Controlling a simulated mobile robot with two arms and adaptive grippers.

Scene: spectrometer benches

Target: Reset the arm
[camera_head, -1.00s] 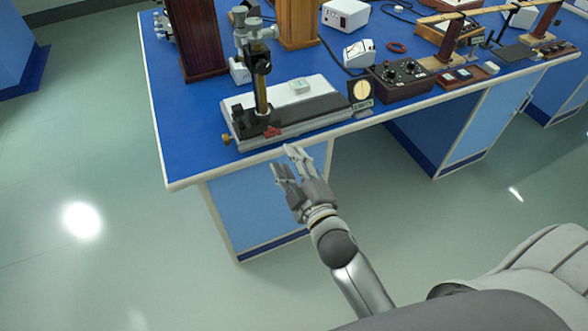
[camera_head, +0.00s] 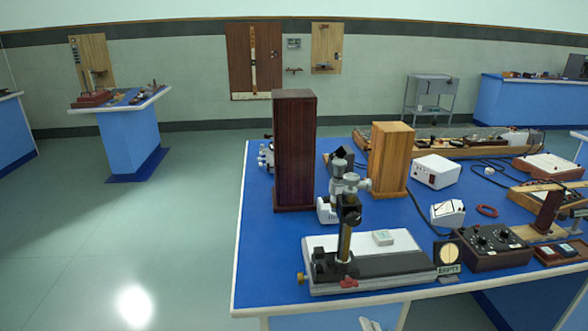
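My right gripper is not in view. The near blue-topped bench (camera_head: 265,265) carries a microscope-like instrument (camera_head: 347,215) on a white and black base (camera_head: 385,265). Nothing is seen held.
A dark wooden column (camera_head: 295,150) and a lighter one (camera_head: 390,160) stand on the bench. A white box (camera_head: 437,171), a dark control box (camera_head: 492,246) and cables lie to the right. Open floor (camera_head: 150,225) is on the left, with a small bench (camera_head: 130,140) beyond.

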